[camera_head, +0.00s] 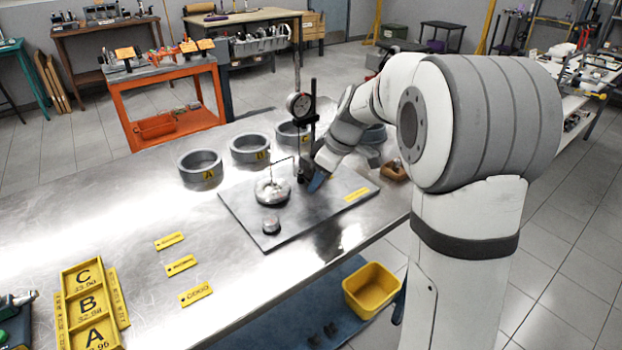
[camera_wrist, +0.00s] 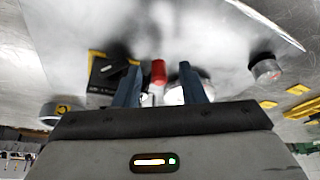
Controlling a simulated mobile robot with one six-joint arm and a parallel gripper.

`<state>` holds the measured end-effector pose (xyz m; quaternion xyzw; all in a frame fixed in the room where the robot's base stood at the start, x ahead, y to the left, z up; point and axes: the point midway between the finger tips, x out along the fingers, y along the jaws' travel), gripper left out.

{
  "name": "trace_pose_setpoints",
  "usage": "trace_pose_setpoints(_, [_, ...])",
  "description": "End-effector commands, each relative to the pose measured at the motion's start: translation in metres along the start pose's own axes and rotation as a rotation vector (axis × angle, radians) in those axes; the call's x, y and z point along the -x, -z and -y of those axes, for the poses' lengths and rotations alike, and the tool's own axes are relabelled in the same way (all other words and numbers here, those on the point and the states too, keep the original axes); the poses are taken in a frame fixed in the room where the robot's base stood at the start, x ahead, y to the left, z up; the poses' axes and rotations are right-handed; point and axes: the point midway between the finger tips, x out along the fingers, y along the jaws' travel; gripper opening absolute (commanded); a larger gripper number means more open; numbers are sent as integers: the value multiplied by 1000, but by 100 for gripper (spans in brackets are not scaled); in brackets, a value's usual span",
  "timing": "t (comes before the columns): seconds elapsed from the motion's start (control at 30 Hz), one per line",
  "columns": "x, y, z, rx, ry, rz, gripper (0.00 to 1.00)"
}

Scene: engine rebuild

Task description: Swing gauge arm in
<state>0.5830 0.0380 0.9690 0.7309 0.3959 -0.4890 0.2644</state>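The dial gauge (camera_head: 299,105) is mounted on a dark upright post (camera_head: 313,118) on the grey plate (camera_head: 250,233). A shiny round part with a thin wire-like handle (camera_head: 272,190) sits on the plate, left of the post. My gripper (camera_head: 318,181) is low beside the post, over the plate. In the wrist view my gripper (camera_wrist: 158,88) has its two blue fingers apart. A red-tipped piece (camera_wrist: 158,72) shows between them, with no clear contact. A black block with yellow edging (camera_wrist: 104,75) is by the left finger. I cannot make out the gauge arm clearly.
A small round weight (camera_head: 271,224) stands near the plate's front corner. Several grey rings, including one marked A (camera_head: 200,165), stand behind the plate. Yellow tags (camera_head: 181,265) and a lettered yellow tray (camera_head: 88,308) lie left. Bare steel table lies between.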

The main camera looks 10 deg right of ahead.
Motion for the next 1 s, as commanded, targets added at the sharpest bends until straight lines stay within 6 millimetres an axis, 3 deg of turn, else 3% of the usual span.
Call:
trace_pose_setpoints(0.5, [72, -1, 2, 0, -2, -1, 37])
trace_pose_setpoints(1.0, [83, -4, 10, -28, -6, 11, 37])
